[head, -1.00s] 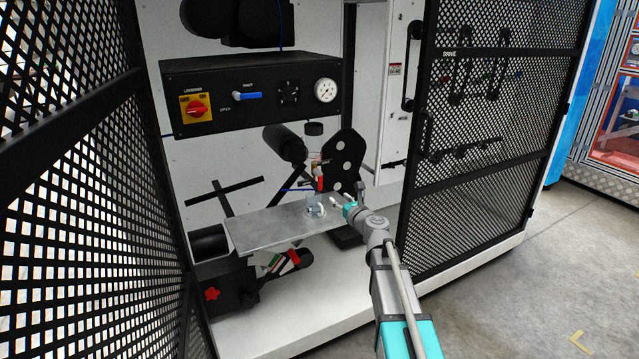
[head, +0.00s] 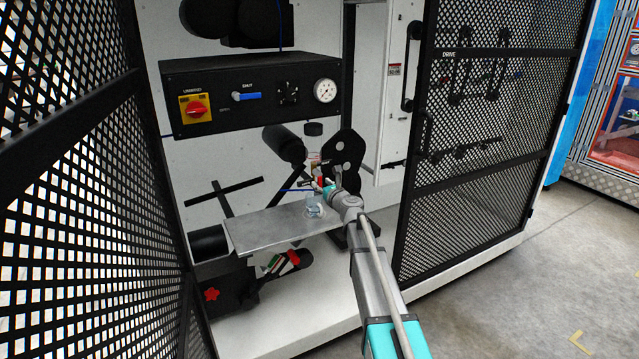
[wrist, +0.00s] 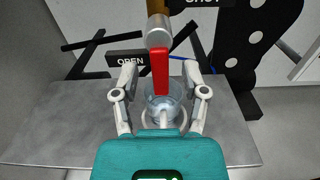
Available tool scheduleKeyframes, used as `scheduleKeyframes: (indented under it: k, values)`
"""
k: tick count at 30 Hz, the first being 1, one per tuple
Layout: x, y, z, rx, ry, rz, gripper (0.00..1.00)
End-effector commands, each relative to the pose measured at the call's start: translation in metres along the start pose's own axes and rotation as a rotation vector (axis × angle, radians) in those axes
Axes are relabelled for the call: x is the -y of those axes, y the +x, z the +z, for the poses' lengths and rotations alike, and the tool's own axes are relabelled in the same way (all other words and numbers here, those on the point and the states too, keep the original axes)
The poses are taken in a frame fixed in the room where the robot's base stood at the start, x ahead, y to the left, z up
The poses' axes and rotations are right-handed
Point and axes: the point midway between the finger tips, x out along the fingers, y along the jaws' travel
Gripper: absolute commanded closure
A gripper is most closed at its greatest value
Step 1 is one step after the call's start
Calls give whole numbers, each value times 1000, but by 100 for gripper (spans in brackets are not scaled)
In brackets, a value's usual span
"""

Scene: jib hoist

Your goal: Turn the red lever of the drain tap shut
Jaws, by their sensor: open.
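The drain tap (wrist: 158,32) has a brass and silver body at the top of the wrist view. Its red lever (wrist: 160,72) points from the body toward my gripper, along the middle of the view. My gripper (wrist: 160,80) is open, with one finger on each side of the lever and a visible gap at both sides. In the head view, my gripper (head: 327,190) is at the tap, and only a little of the red lever (head: 320,182) shows. An OPEN label (wrist: 130,62) is left of the lever; a SHUT label (wrist: 203,3) is at upper right.
A clear glass (wrist: 158,118) stands below the lever on the grey metal shelf (head: 270,232). A black plate with holes (head: 345,150) is just behind on the right. A black control box (head: 250,90) hangs above, and mesh doors (head: 480,130) flank the opening.

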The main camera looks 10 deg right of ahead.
Motion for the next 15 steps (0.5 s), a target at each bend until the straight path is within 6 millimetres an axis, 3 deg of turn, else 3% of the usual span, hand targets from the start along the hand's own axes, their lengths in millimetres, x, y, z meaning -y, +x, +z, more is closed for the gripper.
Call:
scheduleKeyframes:
  k: [6, 15]
  values:
    - [0, 16, 0, 0, 0, 0, 43]
    - [0, 18, 0, 0, 0, 0, 43]
